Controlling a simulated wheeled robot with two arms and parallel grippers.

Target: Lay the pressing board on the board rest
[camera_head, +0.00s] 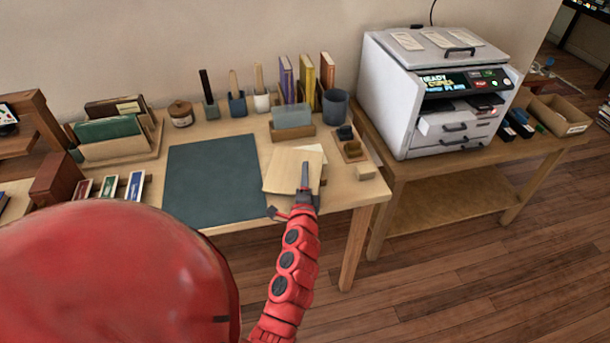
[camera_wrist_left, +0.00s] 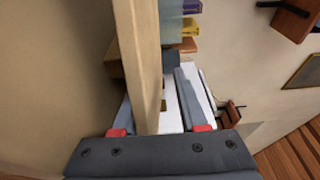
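The pale wooden pressing board (camera_head: 283,168) is at the right front part of the desk, over a cream sheet. I cannot tell whether it is lifted. My left gripper (camera_head: 304,184) is at the board's front right, one finger above it. In the left wrist view the board (camera_wrist_left: 147,70) stands edge-on between the fingers of my left gripper (camera_wrist_left: 160,110). A gap shows between the board and the right-hand finger; the other finger is partly hidden behind the board. I cannot pick out the board rest for certain. My right gripper is not in view.
A dark mat (camera_head: 214,182) lies left of the board. Behind stand a wooden holder with a bluish block (camera_head: 292,116), a grey cup (camera_head: 335,106) and upright books (camera_head: 306,76). A small tray (camera_head: 352,151) and a pale block (camera_head: 366,172) are to the right. A printer (camera_head: 400,75) stands beyond.

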